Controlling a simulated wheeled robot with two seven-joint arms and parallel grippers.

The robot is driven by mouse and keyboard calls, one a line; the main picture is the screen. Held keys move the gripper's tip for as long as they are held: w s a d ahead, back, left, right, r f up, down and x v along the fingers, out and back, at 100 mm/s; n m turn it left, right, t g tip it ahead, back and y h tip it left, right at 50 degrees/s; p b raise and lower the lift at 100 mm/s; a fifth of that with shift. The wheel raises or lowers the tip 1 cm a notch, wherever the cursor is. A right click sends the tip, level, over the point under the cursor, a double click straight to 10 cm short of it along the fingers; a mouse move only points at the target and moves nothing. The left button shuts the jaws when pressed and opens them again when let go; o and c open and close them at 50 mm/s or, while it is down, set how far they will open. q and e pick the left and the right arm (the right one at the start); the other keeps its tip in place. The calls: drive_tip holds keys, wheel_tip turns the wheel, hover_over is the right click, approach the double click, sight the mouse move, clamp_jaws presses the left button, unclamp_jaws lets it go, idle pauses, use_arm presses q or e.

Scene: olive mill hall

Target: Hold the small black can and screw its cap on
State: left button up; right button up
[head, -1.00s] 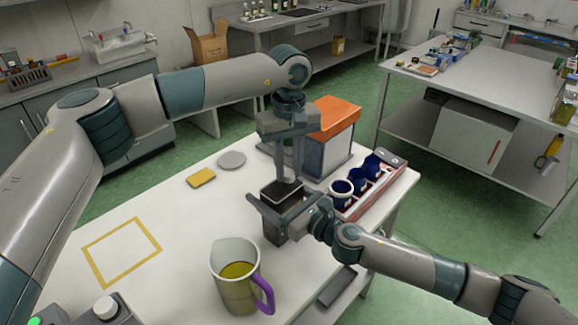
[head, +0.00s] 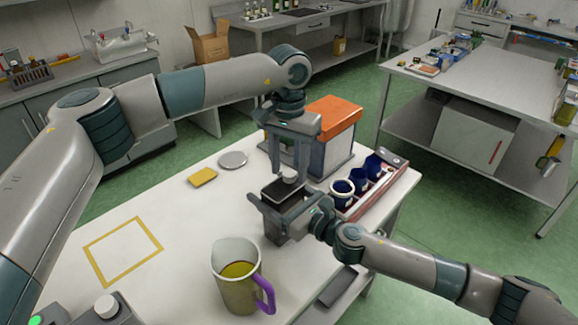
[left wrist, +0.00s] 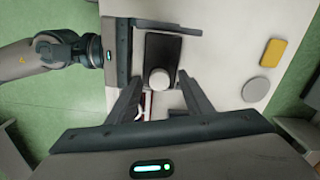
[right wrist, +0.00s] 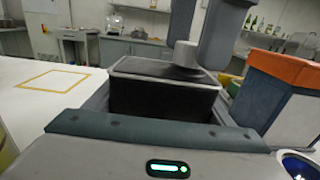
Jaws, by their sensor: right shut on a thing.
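The small black can (right wrist: 160,98) stands upright, a box-like body with a flat dark top. My right gripper (head: 277,202) is shut on it, one finger along each side. The pale grey round cap (right wrist: 186,53) sits at one end of the can's top; it also shows in the left wrist view (left wrist: 160,79). I cannot tell how tightly it is seated. My left gripper (head: 289,166) points down over the cap. Its fingers are apart, one on either side of the cap, with gaps in the left wrist view.
A jug with a purple handle (head: 238,284) stands in front of the can. A tray with blue cups (head: 342,188) is at right, and an orange-topped box (head: 334,115) behind. A yellow sponge-like block (head: 203,177) and grey disc (head: 233,160) lie left. The yellow-outlined area (head: 124,250) is empty.

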use_arm(q)
wheel_tip(320, 180, up, 12)
idle(0.8)
use_arm(e)
drive_tip(key=o, duration=2.1)
drive_tip(key=shift+o, duration=0.2)
use_arm(q)
drive_tip(key=shift+f+b, duration=2.1)
use_arm(e)
drive_tip(key=v, duration=1.7)
drive_tip(key=shift+s+d, duration=0.2)
drive_tip(key=shift+r, duration=0.1)
